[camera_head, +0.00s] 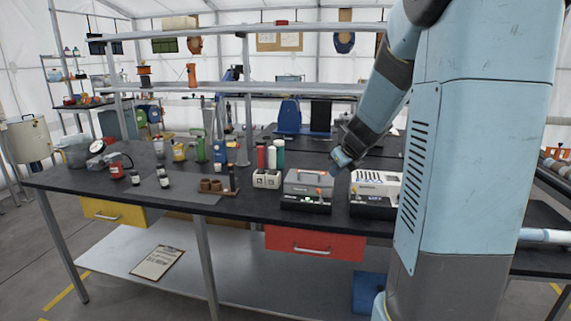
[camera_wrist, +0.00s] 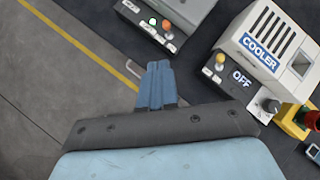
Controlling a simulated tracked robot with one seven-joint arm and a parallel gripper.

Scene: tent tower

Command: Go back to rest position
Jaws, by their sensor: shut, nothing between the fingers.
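My gripper (camera_head: 341,157) is above the black workbench (camera_head: 235,220), just beside the grey-lidded box (camera_head: 309,183). In the wrist view my gripper (camera_wrist: 158,68) has its blue fingers together with nothing between them. It points toward the gap between the grey box (camera_wrist: 185,12) and the white box marked COOLER and OFF (camera_wrist: 255,45). It appears apart from both boxes, though the exact height is hard to tell.
The white cooler box (camera_head: 375,185) stands right of the grey box. Red, white and green cylinders (camera_head: 270,155) stand in a holder to the left. A red drawer (camera_head: 312,243) and a yellow drawer (camera_head: 112,211) hang below. A metal shelf (camera_head: 245,88) runs above the bench.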

